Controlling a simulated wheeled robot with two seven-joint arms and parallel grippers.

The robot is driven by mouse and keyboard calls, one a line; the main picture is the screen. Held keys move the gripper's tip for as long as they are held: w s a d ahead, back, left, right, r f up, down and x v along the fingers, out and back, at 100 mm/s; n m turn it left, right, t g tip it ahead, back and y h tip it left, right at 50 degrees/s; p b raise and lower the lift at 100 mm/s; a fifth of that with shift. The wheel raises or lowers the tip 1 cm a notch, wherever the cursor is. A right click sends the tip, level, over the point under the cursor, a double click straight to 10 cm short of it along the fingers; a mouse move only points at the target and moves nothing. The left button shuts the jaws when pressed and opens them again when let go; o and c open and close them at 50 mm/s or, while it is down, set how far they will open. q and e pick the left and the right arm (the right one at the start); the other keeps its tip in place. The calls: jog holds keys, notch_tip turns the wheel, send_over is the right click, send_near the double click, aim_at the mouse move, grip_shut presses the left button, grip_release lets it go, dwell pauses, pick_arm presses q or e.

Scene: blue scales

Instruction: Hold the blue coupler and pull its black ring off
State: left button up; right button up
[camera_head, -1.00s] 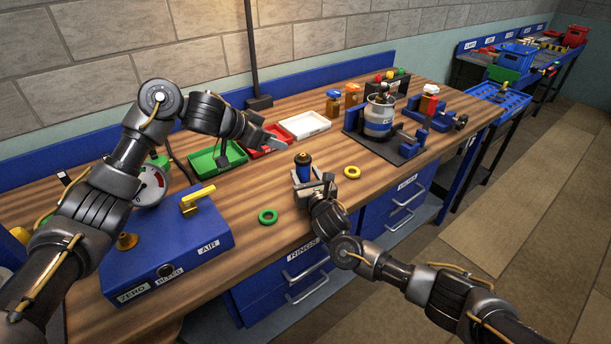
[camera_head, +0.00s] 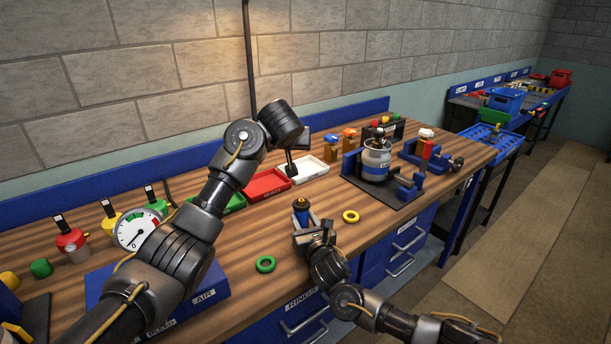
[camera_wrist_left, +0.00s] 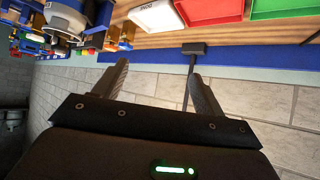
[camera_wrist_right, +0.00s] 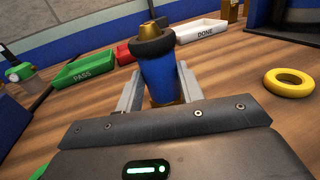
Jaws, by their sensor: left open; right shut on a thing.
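The blue coupler (camera_head: 301,205) stands upright over the front part of the bench. In the right wrist view the blue coupler (camera_wrist_right: 160,82) has a brass tip, and the black ring (camera_wrist_right: 153,47) sits around its upper part. My right gripper (camera_wrist_right: 160,84) is shut on the coupler's blue body, below the ring; it also shows in the head view (camera_head: 308,228). My left gripper (camera_head: 290,165) is behind the coupler, near the trays and apart from it. In the left wrist view the left gripper (camera_wrist_left: 158,76) has its fingers spread with nothing between them.
A green ring (camera_head: 265,264) and a yellow ring (camera_head: 351,216) lie beside the coupler. A red tray (camera_head: 266,185) and a white tray (camera_head: 311,170) lie behind. A fixture with a canister (camera_head: 376,161) stands at right. A gauge (camera_head: 137,230) stands at left.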

aim_at(302, 201)
pick_arm(q)
jog(key=s+d+f+n+g+y, duration=0.1)
jog(key=s+d+f+n+g, duration=0.1)
jog(key=s+g, duration=0.15)
jog(key=s+d+f+n+g+y, duration=0.1)
jog(key=s+d+f+n+g, duration=0.15)
jog(key=s, duration=0.25)
jog(key=shift+m, duration=0.45)
jog(key=x, duration=1.1)
jog(key=shift+w+a, duration=0.1)
jog(key=shift+a, duration=0.15)
jog(key=c, duration=1.1)
jog(key=shift+o, duration=0.2)
jog(key=shift+r, duration=0.15)
jog(key=shift+r, duration=2.35)
pick_arm(e)
jog(key=o, duration=1.2)
